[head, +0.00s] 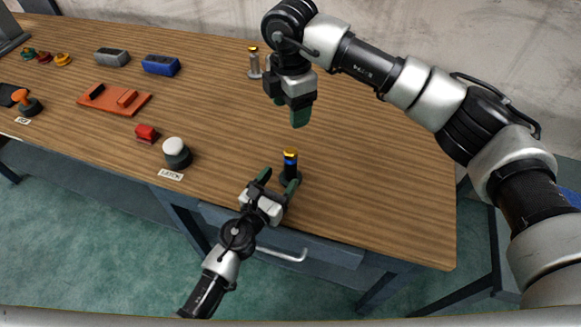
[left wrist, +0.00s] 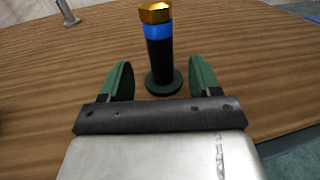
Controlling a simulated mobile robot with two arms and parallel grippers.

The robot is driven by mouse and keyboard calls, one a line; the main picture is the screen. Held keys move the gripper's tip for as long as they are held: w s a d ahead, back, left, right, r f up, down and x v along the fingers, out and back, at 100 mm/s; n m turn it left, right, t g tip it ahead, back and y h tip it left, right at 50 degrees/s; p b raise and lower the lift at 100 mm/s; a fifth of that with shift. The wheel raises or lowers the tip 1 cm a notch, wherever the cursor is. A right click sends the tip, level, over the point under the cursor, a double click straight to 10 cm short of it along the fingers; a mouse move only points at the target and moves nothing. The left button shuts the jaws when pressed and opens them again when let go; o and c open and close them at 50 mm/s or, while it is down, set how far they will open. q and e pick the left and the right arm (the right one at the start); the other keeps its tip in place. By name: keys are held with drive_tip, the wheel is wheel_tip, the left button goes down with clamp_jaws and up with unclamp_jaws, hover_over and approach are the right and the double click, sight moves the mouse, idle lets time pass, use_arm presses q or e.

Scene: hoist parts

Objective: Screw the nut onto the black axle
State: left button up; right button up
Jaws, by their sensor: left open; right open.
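The black axle (head: 290,170) stands upright on its round base near the table's front edge, with a blue band near the top. A gold nut (head: 290,152) sits on its top end. The axle (left wrist: 159,60) and nut (left wrist: 155,13) also show in the left wrist view. I cannot tell how far the nut is threaded. My left gripper (head: 278,181) is open, its green fingers at either side of the axle's lower part and, in the left wrist view (left wrist: 160,85), apart from it. My right gripper (head: 300,115) is above and behind the axle, pointing down, with nothing visible in it.
A grey axle with a gold top (head: 254,63) stands behind my right gripper. A white-topped button (head: 174,152), a red block (head: 146,133), an orange tray (head: 100,98), and blue (head: 161,66) and grey (head: 112,58) blocks lie left. The table's right side is clear.

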use_arm(q)
drive_tip(key=shift+v, duration=1.8)
